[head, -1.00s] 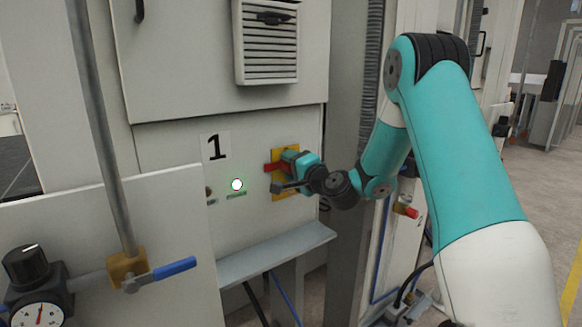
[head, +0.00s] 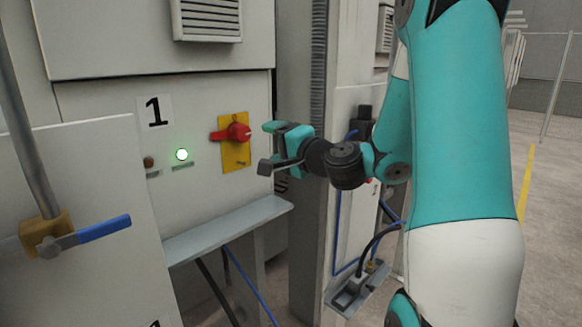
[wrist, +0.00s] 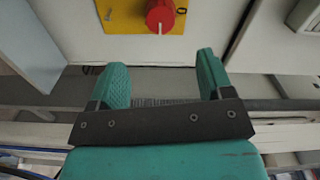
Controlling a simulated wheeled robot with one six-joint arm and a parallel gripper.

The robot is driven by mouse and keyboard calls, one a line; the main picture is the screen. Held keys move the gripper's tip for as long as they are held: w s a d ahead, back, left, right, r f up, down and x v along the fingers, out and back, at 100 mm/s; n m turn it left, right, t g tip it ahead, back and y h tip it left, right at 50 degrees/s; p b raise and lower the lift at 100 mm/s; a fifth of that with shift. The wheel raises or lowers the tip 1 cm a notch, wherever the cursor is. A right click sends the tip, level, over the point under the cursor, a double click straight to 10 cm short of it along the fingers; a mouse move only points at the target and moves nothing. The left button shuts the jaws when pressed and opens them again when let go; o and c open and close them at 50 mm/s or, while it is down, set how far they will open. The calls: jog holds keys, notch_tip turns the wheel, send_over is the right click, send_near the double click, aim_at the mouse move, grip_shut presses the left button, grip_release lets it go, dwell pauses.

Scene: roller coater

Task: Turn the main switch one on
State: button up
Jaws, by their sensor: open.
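The main switch one is a red rotary handle (head: 231,133) on a yellow plate (head: 236,155), on the grey cabinet panel marked 1. Its handle lies sideways in the head view, pointing left. In the wrist view the red knob (wrist: 160,15) shows at the top edge, partly cut off, with a "0" beside it on the yellow plate (wrist: 118,16). My gripper (head: 268,148) is open and empty, to the right of the switch and apart from it. In the wrist view its two teal fingers (wrist: 162,75) are spread below the knob with nothing between them.
A lit white-green lamp (head: 182,155) and a small dark knob (head: 149,162) sit left of the switch. A grey ledge (head: 228,228) juts out below. A pipe with a blue-handled valve (head: 90,229) stands at the left. A grey post (head: 305,215) is behind my gripper.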

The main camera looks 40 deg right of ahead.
jog(key=shift+s+b, duration=2.45)
jog(key=shift+b, duration=0.25)
